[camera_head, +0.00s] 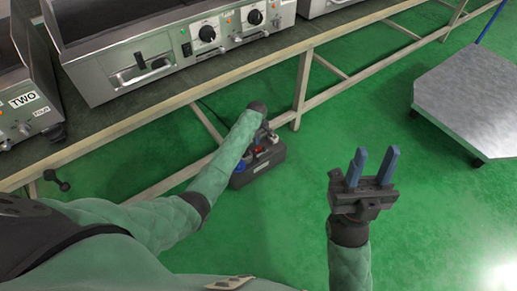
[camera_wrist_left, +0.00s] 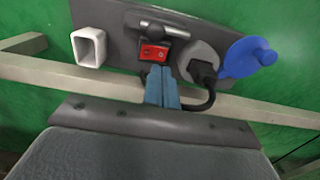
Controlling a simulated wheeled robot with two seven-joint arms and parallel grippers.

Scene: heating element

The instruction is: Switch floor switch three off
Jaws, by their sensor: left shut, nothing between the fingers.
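The floor switch box (camera_head: 268,172) is a dark box on the green floor by the bench's lower rail. Its grey panel (camera_wrist_left: 205,32) shows in the left wrist view, with a red rocker switch (camera_wrist_left: 153,53) near the middle. No number can be read on it. My left gripper (camera_wrist_left: 162,70) is shut and empty, its blue fingertips just below the red switch. I cannot tell whether they touch it. In the head view my left forearm and wrist cover part of the box. My right gripper (camera_head: 376,153) is open and empty above the floor at right.
On the panel are a white square socket (camera_wrist_left: 89,47), a black plug with a cable (camera_wrist_left: 204,71) and a blue round cap (camera_wrist_left: 245,57). A bench with metal heating units (camera_head: 190,45) runs behind. A metal cart (camera_head: 470,95) stands at right. Floor between is clear.

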